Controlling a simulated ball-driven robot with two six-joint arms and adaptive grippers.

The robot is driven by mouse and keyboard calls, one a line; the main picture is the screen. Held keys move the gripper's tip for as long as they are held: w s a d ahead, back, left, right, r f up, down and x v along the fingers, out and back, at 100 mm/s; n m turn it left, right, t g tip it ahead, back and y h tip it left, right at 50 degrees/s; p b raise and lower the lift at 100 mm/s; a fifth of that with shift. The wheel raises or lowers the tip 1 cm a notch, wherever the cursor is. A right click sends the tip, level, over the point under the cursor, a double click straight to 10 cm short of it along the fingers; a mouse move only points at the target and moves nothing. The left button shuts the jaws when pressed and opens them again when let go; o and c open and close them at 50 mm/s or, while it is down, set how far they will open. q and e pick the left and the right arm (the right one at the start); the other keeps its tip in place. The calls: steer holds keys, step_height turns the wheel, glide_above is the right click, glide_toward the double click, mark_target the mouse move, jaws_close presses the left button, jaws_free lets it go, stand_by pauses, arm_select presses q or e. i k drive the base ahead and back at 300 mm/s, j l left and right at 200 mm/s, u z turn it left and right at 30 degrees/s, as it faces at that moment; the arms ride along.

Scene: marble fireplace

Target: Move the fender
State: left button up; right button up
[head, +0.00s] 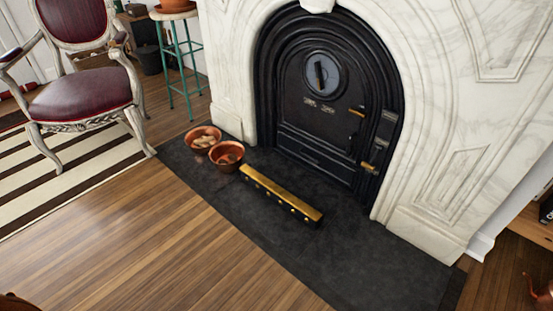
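The fender (282,192) is a low, straight bar with a brass-coloured top and a dark front with several round brass knobs. In the head view it lies on the dark hearth slab (375,262), in front of the black arched fireplace door (318,120). It runs slantwise, its left end near the front terracotta bowl and its right end nearer the front of the slab. Neither of my grippers can be made out in this view, and nothing is touching the fender.
Two terracotta bowls with contents, a rear one (203,134) and a front one (227,158), stand left of the fender. A chair (84,95) and a green-legged stool (181,60) stand farther left. White marble (432,150) frames the door. The wooden floor (175,245) in front is largely clear.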

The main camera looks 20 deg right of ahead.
mark_target(303, 213)
steer(key=l+z, duration=0.1)
steer(key=z, duration=0.65)
steer(key=i+l, duration=0.1)
steer(key=i+u, duration=0.05)
steer(key=i, duration=0.05)
